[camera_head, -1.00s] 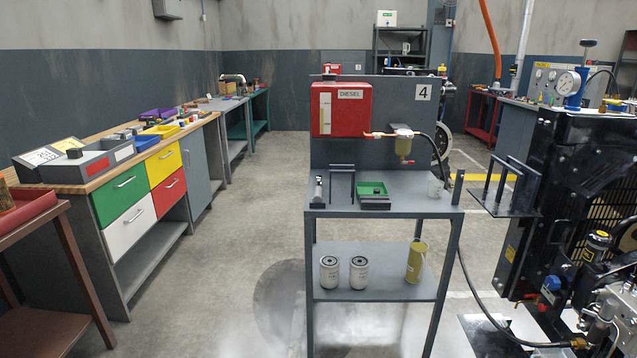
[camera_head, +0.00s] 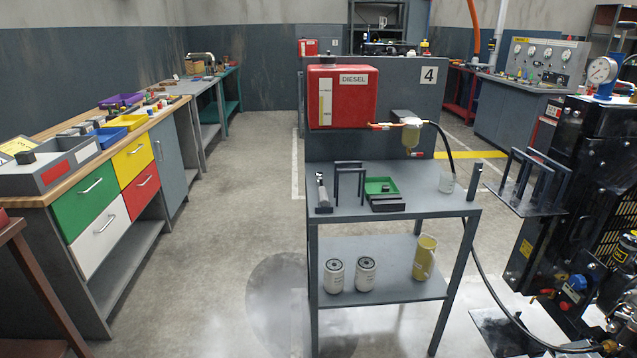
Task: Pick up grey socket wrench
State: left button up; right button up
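A metal cart (camera_head: 420,205) stands at the centre. At the left end of its top is a slim grey tool (camera_head: 322,193) on a dark base. It may be the grey socket wrench, but it is too small to be sure. Neither of my grippers is in view.
A workbench with coloured drawers (camera_head: 93,213) runs along the left. A black engine stand (camera_head: 560,225) is at the right. A red DIESEL tank (camera_head: 342,105) hangs on the panel behind the cart. The floor (camera_head: 215,250) between bench and cart is clear.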

aim_at(322, 193)
jog(key=i+j+z, duration=0.1)
jog(key=i+j, duration=0.4)
jog(key=j, duration=0.15)
jog(key=i+j+z, duration=0.15)
jog(key=i+j, duration=0.3)
jog(key=j, duration=0.3)
jog(key=i+j+z, duration=0.15)
jog(key=j, duration=0.2)
jog(key=i, duration=0.05)
